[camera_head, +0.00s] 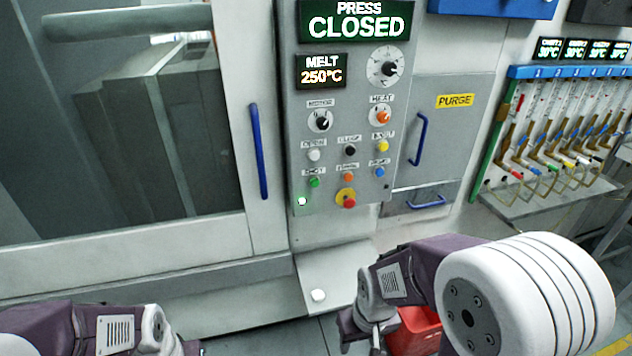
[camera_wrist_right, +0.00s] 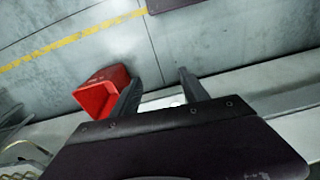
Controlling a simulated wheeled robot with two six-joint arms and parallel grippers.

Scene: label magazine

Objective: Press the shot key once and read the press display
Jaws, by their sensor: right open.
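The press display (camera_head: 356,20) at the top of the grey control panel reads "PRESS CLOSED" in lit letters on dark green. The shot key (camera_head: 314,182) is a small green button under a SHOT label, low on the panel's left side. My right gripper (camera_head: 364,338) is low in the head view, below and right of the panel, well apart from the shot key. In the right wrist view its two fingers (camera_wrist_right: 158,85) stand apart with nothing held between them. Only part of my left arm shows at the bottom left; its gripper is out of view.
The melt display (camera_head: 321,70) reads 250°C. A red bin (camera_head: 417,331) stands behind my right arm; it also shows in the wrist view (camera_wrist_right: 100,92).

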